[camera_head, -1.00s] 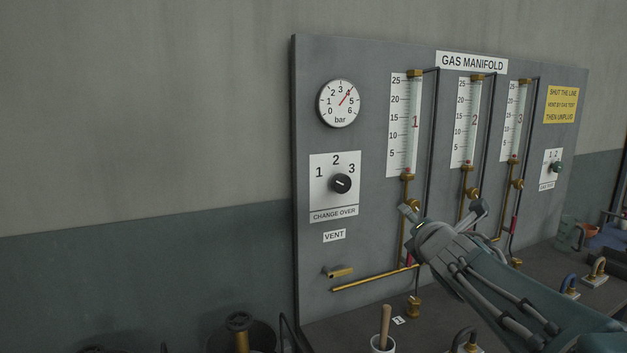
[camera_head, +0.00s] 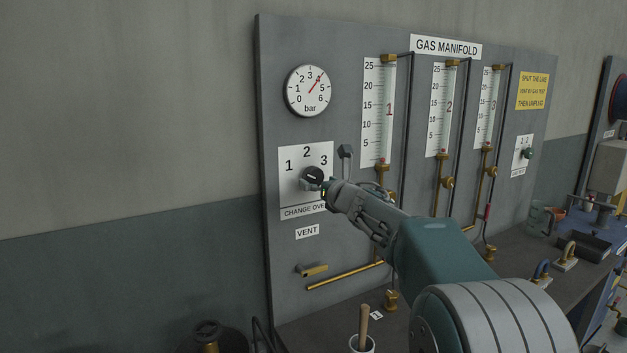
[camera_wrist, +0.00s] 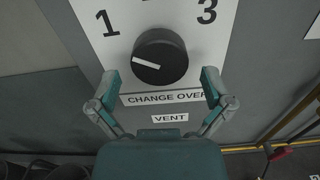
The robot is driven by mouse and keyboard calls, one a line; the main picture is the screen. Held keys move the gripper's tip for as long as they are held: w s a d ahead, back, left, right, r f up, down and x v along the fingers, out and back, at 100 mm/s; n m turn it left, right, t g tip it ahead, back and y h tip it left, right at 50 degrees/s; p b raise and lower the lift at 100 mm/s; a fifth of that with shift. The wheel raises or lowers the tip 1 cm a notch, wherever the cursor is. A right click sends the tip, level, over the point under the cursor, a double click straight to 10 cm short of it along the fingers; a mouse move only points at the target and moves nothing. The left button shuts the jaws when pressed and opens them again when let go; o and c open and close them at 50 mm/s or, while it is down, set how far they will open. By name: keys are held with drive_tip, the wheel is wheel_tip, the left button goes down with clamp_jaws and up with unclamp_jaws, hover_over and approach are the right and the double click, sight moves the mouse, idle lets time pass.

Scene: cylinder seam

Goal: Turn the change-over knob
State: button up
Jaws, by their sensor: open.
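The change-over knob (camera_head: 312,174) is a round black knob on a white plate (camera_head: 290,190) numbered 1, 2 and 3. In the wrist view the knob (camera_wrist: 160,55) has a white line on its face, running toward the left, below the 1. My gripper (camera_head: 328,169) is open at the plate. In the wrist view the fingers (camera_wrist: 160,78) are spread left and right of the knob, their tips near its lower edge. Neither finger visibly grips it. In the head view a finger partly covers the knob and the CHANGE OVER label.
A VENT label (camera_head: 307,232) and a small brass lever (camera_head: 312,270) sit below the plate. A pressure gauge (camera_head: 308,91) is above it. Flow tubes (camera_head: 378,110) with brass valves stand to the right. A cup with a wooden handle (camera_head: 363,335) stands below on the bench.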

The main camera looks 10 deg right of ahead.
drive_tip(key=shift+x, duration=1)
drive_tip(key=shift+c, duration=0.3)
drive_tip(key=c, duration=1)
